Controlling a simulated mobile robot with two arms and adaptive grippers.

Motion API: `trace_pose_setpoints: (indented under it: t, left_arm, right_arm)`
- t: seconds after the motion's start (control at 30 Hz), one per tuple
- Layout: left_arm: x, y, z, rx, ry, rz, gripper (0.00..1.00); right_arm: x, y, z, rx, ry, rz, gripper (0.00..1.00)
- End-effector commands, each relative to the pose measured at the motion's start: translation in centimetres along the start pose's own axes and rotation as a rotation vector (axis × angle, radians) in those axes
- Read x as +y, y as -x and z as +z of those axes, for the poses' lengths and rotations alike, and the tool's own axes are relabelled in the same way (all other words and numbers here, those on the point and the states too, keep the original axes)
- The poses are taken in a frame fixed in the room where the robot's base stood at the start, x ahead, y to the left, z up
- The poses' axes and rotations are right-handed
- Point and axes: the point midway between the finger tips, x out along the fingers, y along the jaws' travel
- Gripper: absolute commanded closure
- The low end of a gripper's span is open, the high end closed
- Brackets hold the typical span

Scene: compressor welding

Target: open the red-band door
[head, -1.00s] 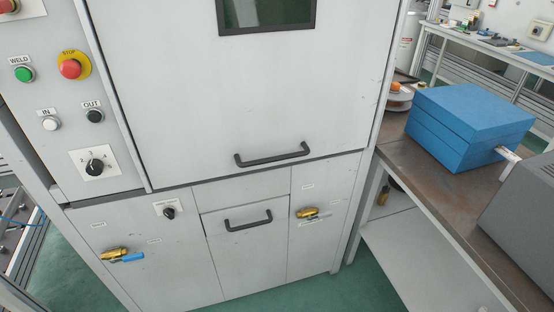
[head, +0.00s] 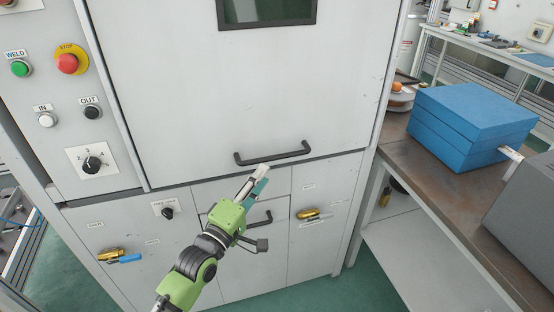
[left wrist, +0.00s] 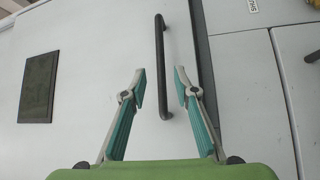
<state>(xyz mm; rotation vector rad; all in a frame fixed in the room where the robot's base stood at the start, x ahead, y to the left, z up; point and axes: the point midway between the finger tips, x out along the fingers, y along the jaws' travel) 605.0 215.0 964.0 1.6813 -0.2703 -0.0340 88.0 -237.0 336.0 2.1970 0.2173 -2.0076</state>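The large pale grey upper door (head: 220,95) of the cabinet has a dark window (head: 266,12) and a black bar handle (head: 273,158) near its lower edge. No red band shows on it in these frames. My left gripper (head: 261,176) is just below the handle, its fingers pointing up towards it. In the left wrist view the gripper (left wrist: 160,80) is open and empty, and the handle (left wrist: 162,55) appears between its fingertips, apart from both. The door looks shut. My right gripper is not in view.
A smaller lower door has its own black handle (head: 266,220), partly behind my left gripper. Brass valves (head: 308,213) sit on the lower front. A control panel with buttons is at left. A bench with a blue box (head: 470,120) stands at right.

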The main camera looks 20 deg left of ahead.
Motion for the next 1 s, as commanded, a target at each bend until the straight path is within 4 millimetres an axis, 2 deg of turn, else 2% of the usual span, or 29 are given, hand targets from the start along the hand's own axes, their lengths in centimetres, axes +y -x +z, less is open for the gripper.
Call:
trace_pose_setpoints:
  t: [0.1, 0.3, 0.5, 0.63, 0.93, 1.0]
  left_arm:
    - [-0.2, -2.5, 0.0, 0.001, -0.002, 0.004, 0.72]
    - [-0.3, -6.2, 0.0, 0.001, -0.002, 0.002, 0.72]
    - [-0.2, -8.5, 0.1, 0.000, -0.002, 0.000, 0.72]
    - [-0.2, -9.1, 0.0, 0.000, -0.002, -0.002, 0.72]
    - [-0.1, -9.3, 0.0, 0.000, -0.003, -0.003, 0.72]
    - [-0.1, -9.2, 0.0, 0.000, -0.003, -0.002, 0.91]
  right_arm:
    - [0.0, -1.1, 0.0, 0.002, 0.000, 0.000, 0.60]
    - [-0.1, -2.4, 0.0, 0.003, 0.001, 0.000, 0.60]
    - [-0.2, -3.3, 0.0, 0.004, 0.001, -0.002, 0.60]
    - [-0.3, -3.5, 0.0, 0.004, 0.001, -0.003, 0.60]
    - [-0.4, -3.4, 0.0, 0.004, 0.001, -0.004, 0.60]
    - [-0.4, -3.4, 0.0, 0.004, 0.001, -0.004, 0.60]
